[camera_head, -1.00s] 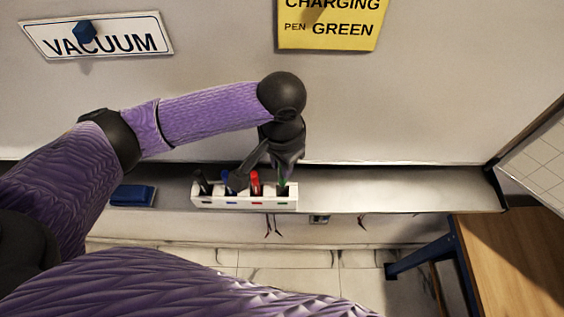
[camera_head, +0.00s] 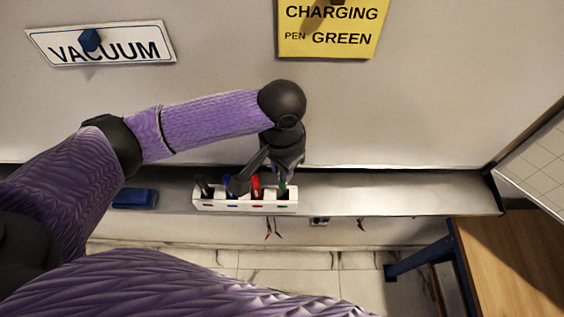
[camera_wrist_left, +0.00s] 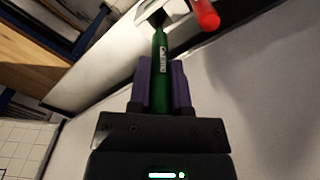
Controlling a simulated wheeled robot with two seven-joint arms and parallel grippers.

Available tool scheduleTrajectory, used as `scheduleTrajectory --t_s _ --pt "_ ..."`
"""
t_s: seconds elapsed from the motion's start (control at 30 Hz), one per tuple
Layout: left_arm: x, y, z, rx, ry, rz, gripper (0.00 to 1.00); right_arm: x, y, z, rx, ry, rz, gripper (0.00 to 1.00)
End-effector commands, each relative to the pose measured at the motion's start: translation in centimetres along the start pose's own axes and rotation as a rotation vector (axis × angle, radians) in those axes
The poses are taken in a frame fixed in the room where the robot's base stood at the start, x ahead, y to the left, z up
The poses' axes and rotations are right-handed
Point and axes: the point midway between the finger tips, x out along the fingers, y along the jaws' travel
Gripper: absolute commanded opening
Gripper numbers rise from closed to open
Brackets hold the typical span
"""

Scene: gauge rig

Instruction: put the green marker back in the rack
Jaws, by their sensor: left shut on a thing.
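The green marker (camera_wrist_left: 160,66) is held between the two fingers of my left gripper (camera_wrist_left: 162,85) in the left wrist view. Its far end reaches down to the white rack, at a dark slot. In the head view the green marker (camera_head: 282,187) shows at the right end of the white rack (camera_head: 245,205), below my left gripper (camera_head: 284,168). I cannot tell how deep it sits in the slot. A red marker (camera_head: 256,188), a blue marker (camera_head: 227,184) and a black marker (camera_head: 205,188) stand in the other slots. My right gripper is not in view.
The rack stands on a grey ledge (camera_head: 400,192) along the wall. A blue eraser (camera_head: 134,198) lies left of it. The red marker (camera_wrist_left: 205,14) is close beside the green one in the left wrist view. A wooden table (camera_head: 515,255) stands at the right.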

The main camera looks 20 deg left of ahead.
Motion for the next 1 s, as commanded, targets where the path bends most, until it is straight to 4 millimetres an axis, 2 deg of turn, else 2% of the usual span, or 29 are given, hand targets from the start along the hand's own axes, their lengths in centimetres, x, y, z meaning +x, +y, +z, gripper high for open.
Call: scheduleTrajectory --t_s 0.37,1.0 --pt "0.2 0.0 0.0 0.0 0.0 0.0 0.0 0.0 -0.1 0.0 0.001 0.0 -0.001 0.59" --pt "2.9 0.0 0.0 -0.001 0.0 0.0 0.0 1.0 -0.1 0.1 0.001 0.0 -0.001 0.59"
